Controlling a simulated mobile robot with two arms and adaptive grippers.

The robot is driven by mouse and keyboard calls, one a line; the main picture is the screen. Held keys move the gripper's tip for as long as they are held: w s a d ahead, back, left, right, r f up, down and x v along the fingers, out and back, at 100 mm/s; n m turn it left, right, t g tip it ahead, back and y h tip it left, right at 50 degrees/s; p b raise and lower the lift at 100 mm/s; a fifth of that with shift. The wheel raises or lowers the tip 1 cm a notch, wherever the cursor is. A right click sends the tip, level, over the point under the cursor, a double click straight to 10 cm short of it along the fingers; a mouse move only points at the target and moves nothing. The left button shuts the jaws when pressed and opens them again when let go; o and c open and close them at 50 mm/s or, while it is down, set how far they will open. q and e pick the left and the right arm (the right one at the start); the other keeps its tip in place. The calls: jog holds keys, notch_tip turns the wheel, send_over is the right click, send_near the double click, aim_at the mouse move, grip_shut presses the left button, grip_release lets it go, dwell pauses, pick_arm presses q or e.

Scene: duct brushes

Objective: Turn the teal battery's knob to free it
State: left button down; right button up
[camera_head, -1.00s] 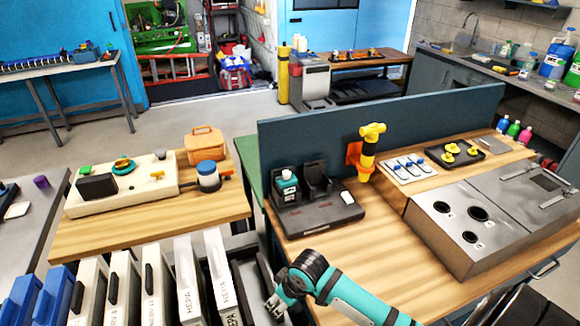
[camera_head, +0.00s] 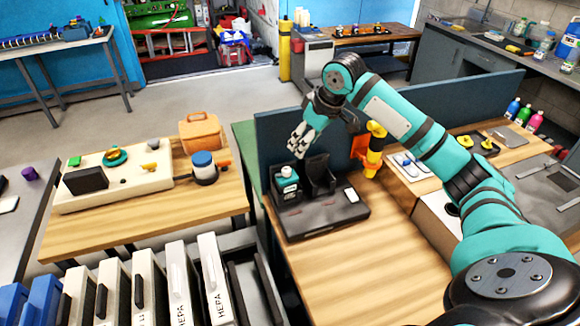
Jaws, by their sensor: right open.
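My right gripper (camera_head: 299,150) is open, pointing down just above and slightly right of the battery. It looks empty and apart from the battery. My left gripper is out of view.
A blue-grey panel (camera_head: 275,135) stands behind the charger. Filters labelled HEPA (camera_head: 213,275) stand at front left. The bench front (camera_head: 345,280) is clear.

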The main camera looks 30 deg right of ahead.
aim_at(289, 170)
jog(key=p+x, duration=0.2)
jog(key=x, duration=1.1)
jog(key=shift+w, duration=0.1)
jog(key=shift+w+f, duration=0.15)
jog(key=shift+f, duration=0.15)
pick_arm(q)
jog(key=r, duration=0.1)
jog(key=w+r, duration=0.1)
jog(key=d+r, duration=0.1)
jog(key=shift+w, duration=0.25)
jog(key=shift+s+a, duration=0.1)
pick_arm(e)
jog(key=shift+c, duration=0.2)
grip_shut()
jog(key=shift+d+r+n+p, duration=0.1)
jog(key=shift+n+p, duration=0.5)
jog(key=shift+p, duration=0.05)
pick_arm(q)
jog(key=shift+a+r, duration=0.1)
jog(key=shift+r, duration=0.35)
pick_arm(e)
jog(key=shift+d+n+y, duration=0.1)
jog(key=shift+n+y, duration=0.3)
jog(key=shift+n, duration=0.2)
jog(key=shift+w, duration=0.1)
